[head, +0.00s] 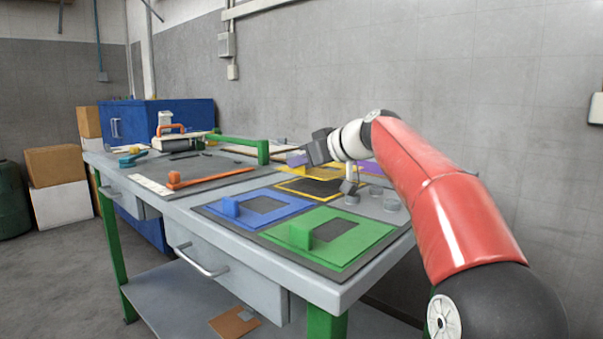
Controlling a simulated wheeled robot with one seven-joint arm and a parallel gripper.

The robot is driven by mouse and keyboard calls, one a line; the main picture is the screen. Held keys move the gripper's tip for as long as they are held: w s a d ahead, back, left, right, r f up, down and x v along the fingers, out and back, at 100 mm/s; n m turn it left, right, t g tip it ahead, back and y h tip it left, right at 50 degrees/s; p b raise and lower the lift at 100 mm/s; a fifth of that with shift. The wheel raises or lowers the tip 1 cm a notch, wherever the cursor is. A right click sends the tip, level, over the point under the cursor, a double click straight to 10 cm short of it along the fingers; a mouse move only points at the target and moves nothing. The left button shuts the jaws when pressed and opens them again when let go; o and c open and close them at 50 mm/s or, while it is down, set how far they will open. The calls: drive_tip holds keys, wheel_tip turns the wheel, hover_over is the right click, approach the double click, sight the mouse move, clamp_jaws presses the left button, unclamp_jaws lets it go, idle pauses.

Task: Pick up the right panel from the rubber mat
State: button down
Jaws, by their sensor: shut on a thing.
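My gripper (317,148) is the dark end of my arm, above the back of the workbench. It is shut, apparently on the raised handle of a yellow panel (345,172), but the contact is small and hard to make out. A blue panel (278,214) and a green panel (348,246), each with a block handle and a square opening, lie flat on the dark rubber mat (225,226) at the front. A yellow square frame (318,198) lies behind them. A purple piece (370,167) is partly hidden by my wrist. I cannot tell if the yellow panel is raised.
The grey workbench (310,287) has a green-framed fixture (238,143) and an orange-handled tool (212,176) at left. Small grey round pieces (391,203) stand near the right edge. A blue cabinet (133,122) is behind. The wall is close behind the bench.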

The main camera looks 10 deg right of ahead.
drive_tip(key=shift+f, duration=0.6)
drive_tip(key=shift+f, duration=0.1)
drive_tip(key=shift+f+b, duration=0.35)
drive_tip(key=shift+b, duration=0.2)
drive_tip(key=shift+f, duration=0.2)
drive_tip(key=c, duration=1.5)
unclamp_jaws()
